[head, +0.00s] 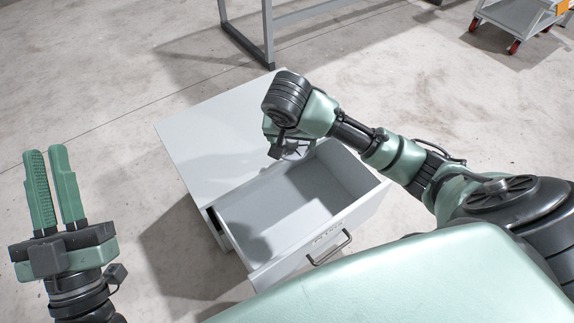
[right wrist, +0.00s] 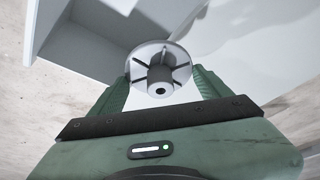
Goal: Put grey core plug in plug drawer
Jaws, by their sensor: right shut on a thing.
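The grey core plug (right wrist: 159,70) is a round grey disc with ribs and a hollow hub. In the right wrist view it sits between the fingers of my right gripper (right wrist: 160,82), which is shut on it. In the head view my right gripper (head: 286,148) is over the back part of the open plug drawer (head: 283,264), and the plug cannot be made out there. The drawer is pulled out, with pale grey walls and no object seen inside. The drawer also shows in the right wrist view (right wrist: 75,35). My left gripper (head: 47,155) is open and empty, away from the drawer.
The white cabinet top (head: 205,125) is bare. A dark handle (head: 330,250) sticks out from the drawer front, below a label. A metal frame leg (head: 267,35) stands behind the cabinet. A wheeled cart (head: 515,18) is far right. The floor left of the cabinet is clear.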

